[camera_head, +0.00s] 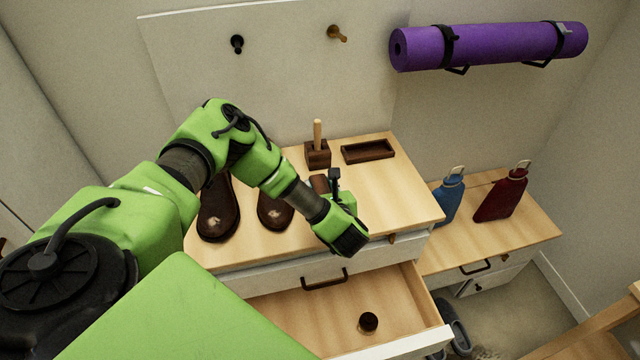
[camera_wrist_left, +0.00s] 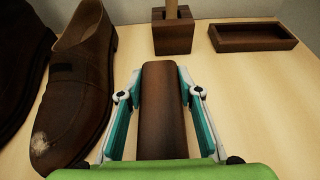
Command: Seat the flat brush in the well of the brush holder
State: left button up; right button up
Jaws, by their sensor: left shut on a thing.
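The brush holder (camera_head: 317,155) is a dark brown wooden block on the dresser top near the back wall. A pale wooden handle (camera_head: 317,132) stands upright in it. In the left wrist view the holder (camera_wrist_left: 172,38) is straight ahead, past the fingertips. My left gripper (camera_head: 326,186) is in front of the holder, low over the dresser top. Its fingers are shut on the flat brush (camera_wrist_left: 162,112), a long dark brown bar that points toward the holder. The brush (camera_head: 319,183) is partly hidden by the gripper in the head view. My right gripper is not in view.
A dark tray (camera_head: 367,151) lies right of the holder. Brown shoes (camera_head: 217,210) stand left of the gripper. An open drawer (camera_head: 310,320) below holds a small round dark thing (camera_head: 368,322). Blue (camera_head: 449,197) and red (camera_head: 500,195) bottles stand on a lower cabinet.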

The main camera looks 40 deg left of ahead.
pick_arm(q)
jog(key=shift+f, duration=0.15)
jog(key=o, duration=1.2)
